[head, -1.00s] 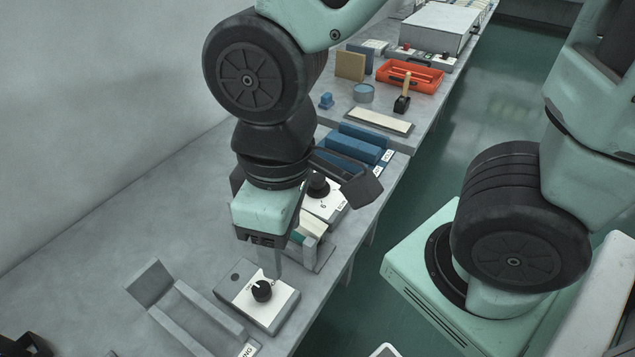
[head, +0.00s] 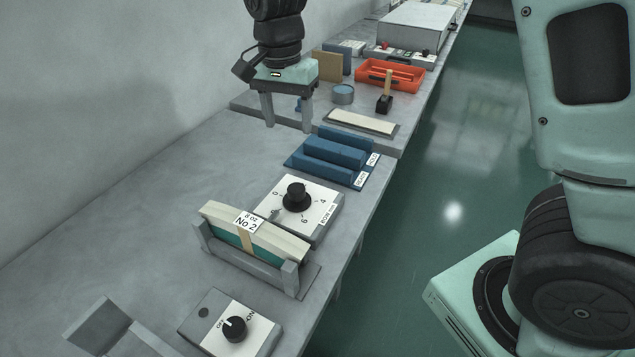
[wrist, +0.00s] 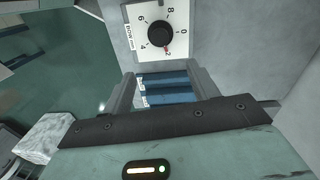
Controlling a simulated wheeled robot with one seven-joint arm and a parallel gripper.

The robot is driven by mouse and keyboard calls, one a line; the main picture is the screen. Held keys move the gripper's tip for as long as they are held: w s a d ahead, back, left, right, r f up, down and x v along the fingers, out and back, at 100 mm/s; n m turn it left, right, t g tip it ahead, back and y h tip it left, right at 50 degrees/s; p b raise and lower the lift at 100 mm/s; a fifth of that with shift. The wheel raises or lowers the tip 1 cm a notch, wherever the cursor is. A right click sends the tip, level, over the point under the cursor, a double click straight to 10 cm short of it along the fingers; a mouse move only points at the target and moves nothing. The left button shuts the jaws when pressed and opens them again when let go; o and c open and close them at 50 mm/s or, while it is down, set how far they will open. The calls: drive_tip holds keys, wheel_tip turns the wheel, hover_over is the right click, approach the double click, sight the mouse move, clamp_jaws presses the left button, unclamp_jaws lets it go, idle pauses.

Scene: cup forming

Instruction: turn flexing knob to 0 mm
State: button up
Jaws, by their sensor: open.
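The dial box (head: 325,217) has a white face numbered in mm and a round black knob (head: 297,196). It stands on the bench behind the bundle in its rack. In the wrist view the knob (wrist: 160,35) shows at the top, with a small red mark at its rim beside the 2; the 0 is the neighbouring number. My gripper (head: 287,127) is open and empty, fingers pointing down, above the bench beyond the dial box and apart from the knob. In the wrist view its fingers frame blue blocks.
A rack holds a pale wooden bundle (head: 275,234) tagged No 2, close in front of the dial. A second box (head: 262,342) with an ON/OFF knob stands nearer. Blue blocks (head: 337,155) lie beyond the dial. Farther back are an orange tray (head: 362,80) and a mallet.

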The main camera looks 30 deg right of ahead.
sight(296, 188)
drive_tip(key=f, duration=1.1)
drive_tip(key=f+p, duration=0.1)
drive_tip(key=f, duration=0.5)
drive_tip(key=shift+s+d+f, duration=0.1)
drive_tip(key=shift+s+d, duration=0.1)
drive_tip(key=shift+d, duration=0.1)
drive_tip(key=shift+c, duration=0.3)
drive_tip(key=c, duration=0.9)
